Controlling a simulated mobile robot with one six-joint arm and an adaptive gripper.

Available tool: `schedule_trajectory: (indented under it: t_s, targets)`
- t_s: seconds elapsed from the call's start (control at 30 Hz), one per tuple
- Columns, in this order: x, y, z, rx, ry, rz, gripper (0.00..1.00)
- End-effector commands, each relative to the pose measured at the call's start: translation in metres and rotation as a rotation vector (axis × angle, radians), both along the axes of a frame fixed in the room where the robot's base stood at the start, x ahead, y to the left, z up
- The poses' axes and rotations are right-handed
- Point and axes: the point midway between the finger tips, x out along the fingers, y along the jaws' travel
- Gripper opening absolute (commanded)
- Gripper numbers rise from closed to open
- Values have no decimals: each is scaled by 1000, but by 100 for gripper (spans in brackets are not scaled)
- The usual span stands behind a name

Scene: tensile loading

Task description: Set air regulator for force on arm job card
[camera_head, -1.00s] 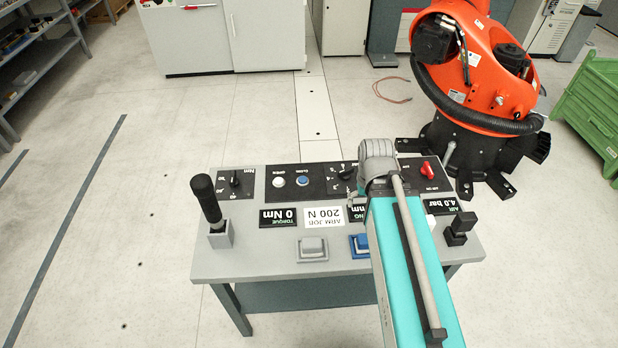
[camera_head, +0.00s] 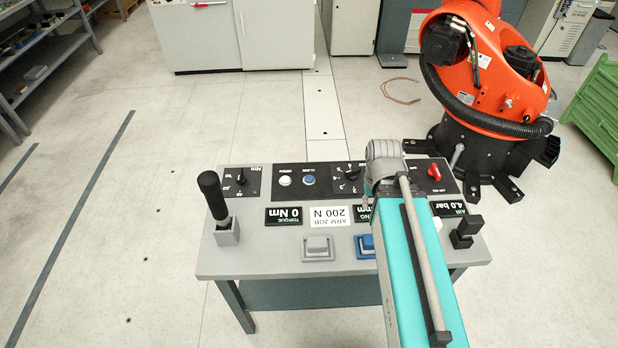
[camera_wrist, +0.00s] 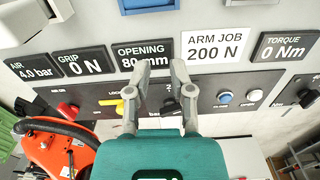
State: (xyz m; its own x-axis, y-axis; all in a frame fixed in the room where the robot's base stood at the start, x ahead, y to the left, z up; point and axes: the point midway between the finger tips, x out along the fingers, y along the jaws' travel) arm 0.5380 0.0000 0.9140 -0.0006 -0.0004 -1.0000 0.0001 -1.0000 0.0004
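The black regulator knob with the bar scale (camera_wrist: 170,106) is on the dark control panel, partly behind my right finger in the wrist view. It also shows in the head view (camera_head: 352,172), left of my wrist. My gripper (camera_wrist: 156,70) is open and empty; its fingertips overlap the panel's upper edge beside the opening display. I cannot tell how far they are from the panel. The white arm job card (camera_wrist: 215,46) reads 200 N. The air display (camera_wrist: 34,69) reads about 4.0 bar; it also shows in the head view (camera_head: 448,208). The grip display (camera_wrist: 84,61) reads 0 N.
A red knob (camera_wrist: 68,110) and a yellow lock knob (camera_wrist: 118,103) sit left of the regulator; blue (camera_wrist: 224,97) and white (camera_wrist: 254,95) buttons sit right. A black upright handle (camera_head: 213,195) stands at the bench's left. An orange robot (camera_head: 485,70) stands behind the bench.

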Motion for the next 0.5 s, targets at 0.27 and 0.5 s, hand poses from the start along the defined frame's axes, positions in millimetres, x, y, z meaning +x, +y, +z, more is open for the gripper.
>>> schedule_trajectory:
  t_s: [0.27,0.5]
  targets:
    - [0,0,0,0,0,0,0]
    - [0,0,0,0,0,0,0]
